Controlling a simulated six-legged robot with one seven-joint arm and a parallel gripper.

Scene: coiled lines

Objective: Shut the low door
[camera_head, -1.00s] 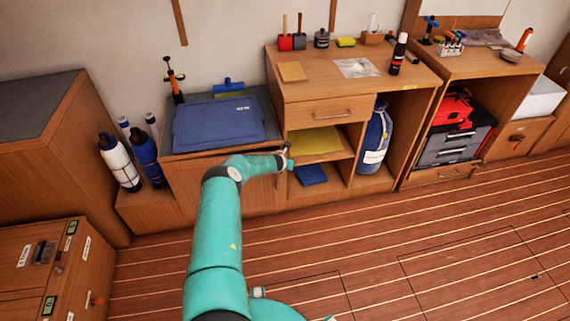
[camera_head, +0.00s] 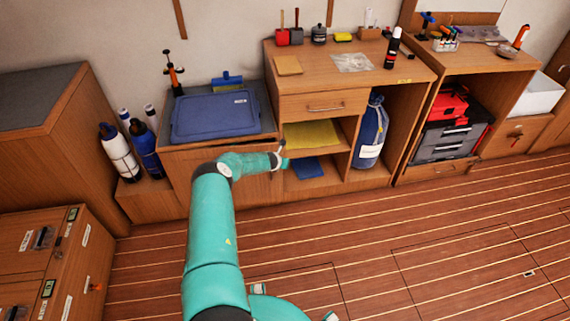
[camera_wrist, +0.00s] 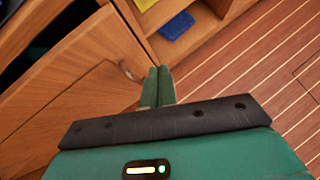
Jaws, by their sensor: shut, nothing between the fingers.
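The low door (camera_head: 190,175) is a plain wooden panel beneath the blue lidded bin, left of the open shelves. In the wrist view the door (camera_wrist: 85,95) fills the left side, with a dark gap along its upper left, so it looks ajar. A small dark fitting shows near its right edge. My gripper (camera_head: 281,157) is at the door's right edge, in front of the shelves. In the wrist view my gripper's two green fingers (camera_wrist: 158,85) are together and empty, just beside that edge. I cannot tell whether they touch it. My forearm hides part of the door's lower area.
The blue bin (camera_head: 215,115) sits on top of the cabinet. The open shelves to the right hold a yellow cloth (camera_head: 311,133) and a blue cloth (camera_head: 306,168). White and blue bottles (camera_head: 118,152) stand at the left. The plank floor (camera_head: 420,230) in front is clear.

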